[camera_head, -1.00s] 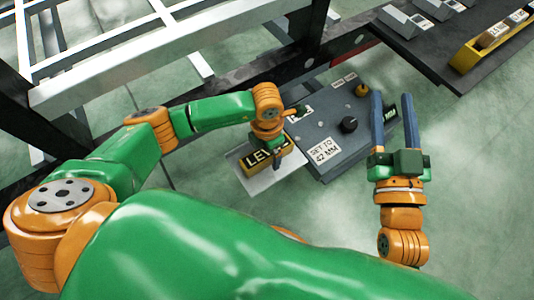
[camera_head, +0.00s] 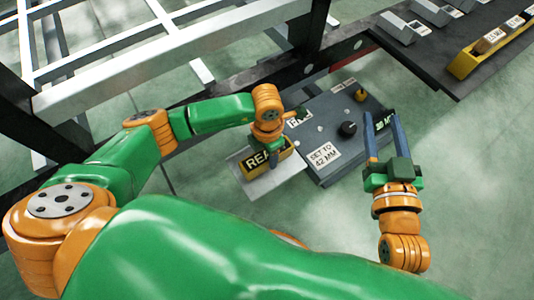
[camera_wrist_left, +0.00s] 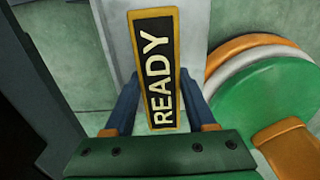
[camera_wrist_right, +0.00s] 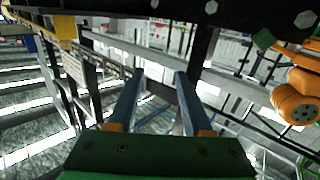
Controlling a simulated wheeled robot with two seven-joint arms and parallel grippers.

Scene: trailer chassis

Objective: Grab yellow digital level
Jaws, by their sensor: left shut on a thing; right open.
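The yellow digital level (camera_head: 257,163) is a small yellow-framed box with a black face, on a light grey plate (camera_head: 272,180) in the head view. In the left wrist view the level (camera_wrist_left: 160,75) shows the word READY. My left gripper (camera_head: 273,158) reaches down onto it and is shut on it, with one blue finger on each side in the left wrist view. I cannot tell whether the level touches the plate. My right gripper (camera_head: 381,118) is open and empty beside the right side of the grey control box.
The grey control box (camera_head: 325,125) with a black knob (camera_head: 348,129) and a "SET TO 42 MM" label stands just right of the level. Dark chassis beams lie behind it. A dark shelf (camera_head: 440,62) with grey blocks and a yellow holder is at upper right. The floor at lower right is clear.

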